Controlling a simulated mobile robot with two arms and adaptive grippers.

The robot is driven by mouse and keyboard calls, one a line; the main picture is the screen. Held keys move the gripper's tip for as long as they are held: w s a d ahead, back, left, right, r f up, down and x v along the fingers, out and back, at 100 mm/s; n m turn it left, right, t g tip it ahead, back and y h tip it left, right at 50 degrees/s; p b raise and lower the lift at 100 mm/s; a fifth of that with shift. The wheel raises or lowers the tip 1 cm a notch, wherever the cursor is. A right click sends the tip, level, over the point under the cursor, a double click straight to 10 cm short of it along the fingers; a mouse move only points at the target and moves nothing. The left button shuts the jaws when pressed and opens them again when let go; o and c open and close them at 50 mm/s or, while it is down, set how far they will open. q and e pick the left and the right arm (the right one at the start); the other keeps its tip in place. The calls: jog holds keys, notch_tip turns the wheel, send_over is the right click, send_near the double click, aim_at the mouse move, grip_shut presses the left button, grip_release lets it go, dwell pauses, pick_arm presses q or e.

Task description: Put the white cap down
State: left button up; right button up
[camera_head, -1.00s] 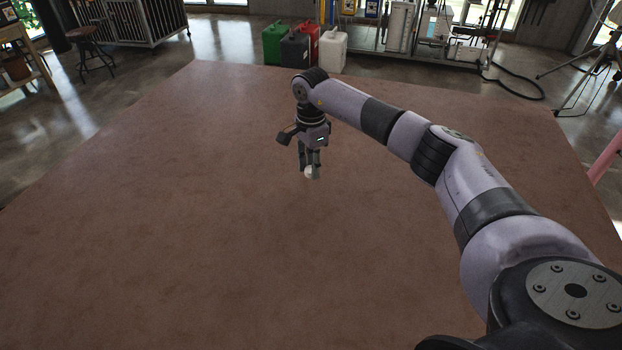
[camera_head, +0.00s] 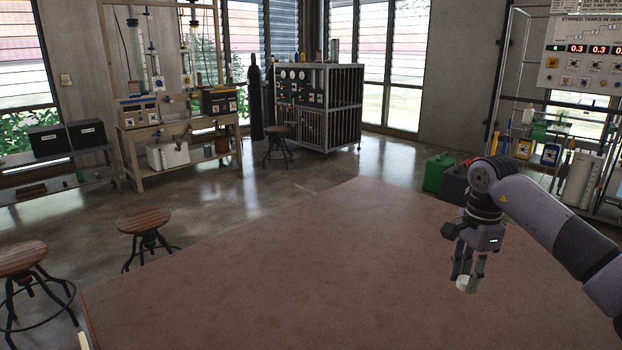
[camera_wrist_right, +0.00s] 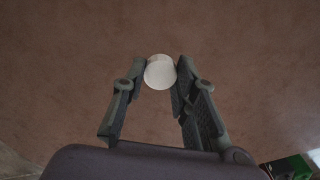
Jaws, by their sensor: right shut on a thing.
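The white cap (camera_head: 466,284) is a small round white piece at the fingertips of my right gripper (camera_head: 466,276), at the right of the head view. In the right wrist view the white cap (camera_wrist_right: 160,72) sits between the two fingertips of the right gripper (camera_wrist_right: 159,75), which is shut on it. The cap is over the brown surface (camera_head: 290,270); whether it touches the surface I cannot tell. My left gripper is not in view.
The brown surface is bare around the cap. Two stools (camera_head: 145,222) (camera_head: 25,262) stand at the left. A green canister (camera_head: 437,172) and a dark one (camera_head: 455,184) stand behind the far edge. A bench (camera_head: 180,150) and a metal cage cabinet (camera_head: 318,108) stand at the back.

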jog(key=s+a+f+n+p, duration=0.1)
jog(key=s+a+f+n, duration=0.1)
jog(key=s+a+n, duration=0.6)
jog(key=s+a+f+n+p, duration=0.2)
jog(key=s+a+n, duration=0.6)
jog(key=s, duration=0.6)
jog(key=shift+s+a+f+n+p, duration=0.3)
jog(key=shift+s+a+f+n, duration=0.1)
jog(key=shift+n, duration=0.1)
